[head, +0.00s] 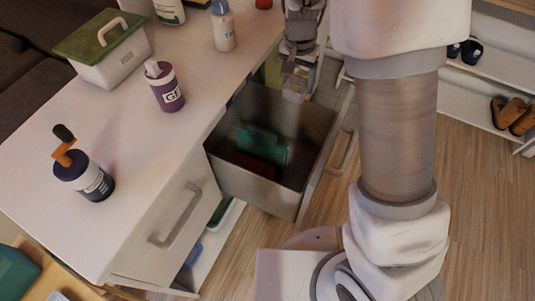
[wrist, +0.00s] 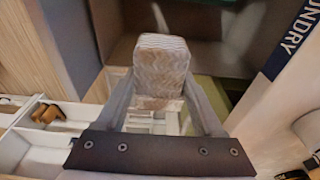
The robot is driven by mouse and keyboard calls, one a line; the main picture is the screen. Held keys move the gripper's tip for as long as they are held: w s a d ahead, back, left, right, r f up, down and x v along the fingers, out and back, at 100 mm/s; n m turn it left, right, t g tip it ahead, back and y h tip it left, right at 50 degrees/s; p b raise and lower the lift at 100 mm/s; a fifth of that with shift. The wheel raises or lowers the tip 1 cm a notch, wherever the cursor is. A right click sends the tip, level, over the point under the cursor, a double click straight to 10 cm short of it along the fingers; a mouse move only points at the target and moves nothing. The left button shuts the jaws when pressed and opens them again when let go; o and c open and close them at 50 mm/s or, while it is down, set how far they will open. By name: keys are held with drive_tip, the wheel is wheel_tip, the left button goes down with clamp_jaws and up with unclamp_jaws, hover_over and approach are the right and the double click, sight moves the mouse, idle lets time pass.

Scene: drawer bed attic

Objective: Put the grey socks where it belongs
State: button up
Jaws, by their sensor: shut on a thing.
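The grey socks (wrist: 160,62), a pale grey-beige folded bundle with a wavy knit, are between the two fingers of my gripper (wrist: 162,98) in the wrist view. My gripper is shut on them. In the head view my gripper (head: 297,88) points down over the far part of an open, deep grey drawer (head: 235,176). A teal folded item (head: 262,146) and a dark red item (head: 250,166) lie at the drawer's bottom. The socks are hard to make out in the head view.
A white counter (head: 120,135) beside the drawer holds a green-lidded box (head: 108,60), a purple bottle (head: 165,87), a dark pump bottle (head: 85,180) and others. Shoes (head: 510,115) sit on a rack at right.

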drive_tip(key=shift+w+f, duration=0.1)
drive_tip(key=shift+w, duration=0.05)
wheel_tip(320, 180, down, 28)
drive_tip(key=b, duration=0.9)
drive_tip(key=o, duration=1.5)
